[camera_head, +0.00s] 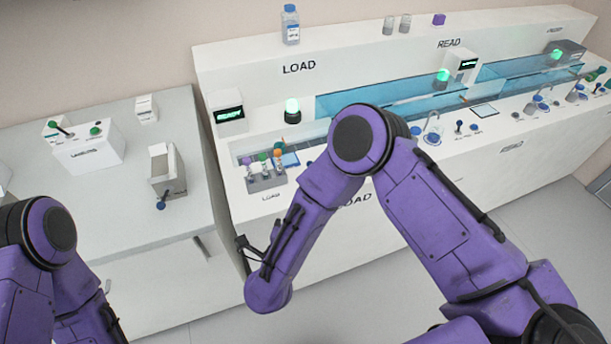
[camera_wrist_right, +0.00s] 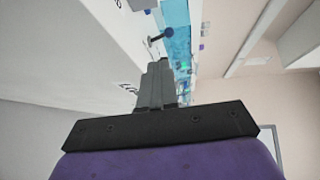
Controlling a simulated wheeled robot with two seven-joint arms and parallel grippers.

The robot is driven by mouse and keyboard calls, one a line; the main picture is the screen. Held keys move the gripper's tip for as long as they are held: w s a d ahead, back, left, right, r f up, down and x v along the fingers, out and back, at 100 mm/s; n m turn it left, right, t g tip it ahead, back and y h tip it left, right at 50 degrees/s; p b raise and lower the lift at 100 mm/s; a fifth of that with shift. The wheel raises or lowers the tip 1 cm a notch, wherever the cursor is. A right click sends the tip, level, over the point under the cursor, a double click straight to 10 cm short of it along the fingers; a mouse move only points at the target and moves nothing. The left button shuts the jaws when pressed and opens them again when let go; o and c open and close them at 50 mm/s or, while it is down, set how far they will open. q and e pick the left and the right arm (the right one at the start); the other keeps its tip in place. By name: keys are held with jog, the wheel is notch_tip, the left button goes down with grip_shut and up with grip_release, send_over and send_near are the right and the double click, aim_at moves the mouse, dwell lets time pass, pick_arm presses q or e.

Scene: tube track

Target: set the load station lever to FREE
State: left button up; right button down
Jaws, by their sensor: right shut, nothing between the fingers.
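The load station (camera_head: 270,90) is the left end of the long white bench, under the LOAD sign. My right arm crosses in front of it and hides part of its top; I see no load lever in the head view. In the right wrist view a lever with a dark blue ball knob (camera_wrist_right: 168,33) stands out from a white bench, likely the load lever; its setting is unreadable. My right gripper (camera_wrist_right: 155,65) is shut and empty, its tips pointing toward the lever and appearing just short of it. Contact cannot be judged. My left gripper is out of view.
A grey rack with coloured-cap tubes (camera_head: 266,181) stands at the bench's left end, near a green lamp (camera_head: 292,110) and a lit READY display (camera_head: 229,114). A lower side counter (camera_head: 120,215) holds a white box with levers (camera_head: 88,153). Clear blue panels run along the bench.

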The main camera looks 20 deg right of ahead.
jog(key=p+x, duration=0.1)
jog(key=x, duration=0.3)
jog(key=r+p+x, duration=0.1)
jog(key=x, duration=0.7)
jog(key=shift+w+d+r+p, duration=0.1)
jog(key=shift+w+d+p, duration=0.1)
jog(key=shift+p, duration=0.2)
jog(key=shift+d+r+m+g+y, duration=0.4)
jog(key=shift+d+r+m+y, duration=0.15)
jog(key=shift+m, duration=0.35)
jog(key=shift+d+r+m+g+y+p, duration=0.15)
jog(key=shift+d+m+g+y+p, duration=0.15)
jog(key=shift+d+m+y, duration=0.3)
jog(key=shift+d+r+m+y, duration=0.15)
jog(key=shift+d+m+y, duration=0.45)
jog(key=shift+m+y, duration=0.1)
jog(key=shift+d+m+g+y+b, duration=0.25)
jog(key=shift+d+m+g+b, duration=0.05)
jog(key=shift+d, duration=0.15)
jog(key=shift+r+p, duration=0.55)
jog(key=shift+r, duration=0.35)
